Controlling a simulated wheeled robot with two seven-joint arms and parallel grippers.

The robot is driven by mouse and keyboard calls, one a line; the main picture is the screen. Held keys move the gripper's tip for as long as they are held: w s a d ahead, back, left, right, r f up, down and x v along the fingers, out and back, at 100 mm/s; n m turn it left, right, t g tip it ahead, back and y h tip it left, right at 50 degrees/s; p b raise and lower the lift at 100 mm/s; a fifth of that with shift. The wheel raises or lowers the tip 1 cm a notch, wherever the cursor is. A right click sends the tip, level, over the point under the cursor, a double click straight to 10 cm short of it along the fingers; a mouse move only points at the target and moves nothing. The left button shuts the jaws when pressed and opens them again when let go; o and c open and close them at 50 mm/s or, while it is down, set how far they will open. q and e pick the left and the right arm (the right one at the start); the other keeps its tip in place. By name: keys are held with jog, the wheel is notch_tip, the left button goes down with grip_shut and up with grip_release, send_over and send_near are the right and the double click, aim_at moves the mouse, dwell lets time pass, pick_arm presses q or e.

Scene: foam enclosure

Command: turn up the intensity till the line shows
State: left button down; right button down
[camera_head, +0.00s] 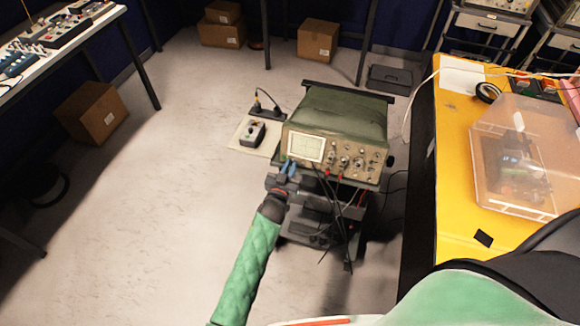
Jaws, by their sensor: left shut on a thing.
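An oscilloscope (340,122) with a green case stands on a dark cart, its front panel facing me. Its pale screen (306,147) shows a faint grid; I cannot make out a bright line on it. Several knobs and plugged leads fill the panel to the right of the screen. My left gripper (289,167) reaches up to the panel's lower left corner, just below the screen. My right gripper is not in view.
A small box with a dial (252,132) sits on a pale board left of the oscilloscope. Dark leads hang in front of the cart. A yellow table (455,215) with a clear cover (520,150) stands at right. Cardboard boxes (92,112) lie on the floor, which is open at left.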

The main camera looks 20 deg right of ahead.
pick_arm(q)
jog(key=shift+a+m+g+h, duration=0.15)
jog(key=shift+m+g+h, duration=0.15)
jog(key=shift+m, duration=0.9)
jog(key=shift+w+m+p, duration=0.1)
jog(key=shift+m+p, duration=0.2)
jog(key=shift+m, duration=0.3)
jog(key=m+g+p, duration=0.1)
jog(key=m, duration=0.2)
jog(key=m+g+h+p, duration=0.1)
jog(key=m, duration=0.2)
jog(key=shift+a+r, duration=0.1)
jog(key=shift+r, duration=0.05)
jog(key=shift+m+g, duration=0.3)
jog(key=shift+m, duration=0.5)
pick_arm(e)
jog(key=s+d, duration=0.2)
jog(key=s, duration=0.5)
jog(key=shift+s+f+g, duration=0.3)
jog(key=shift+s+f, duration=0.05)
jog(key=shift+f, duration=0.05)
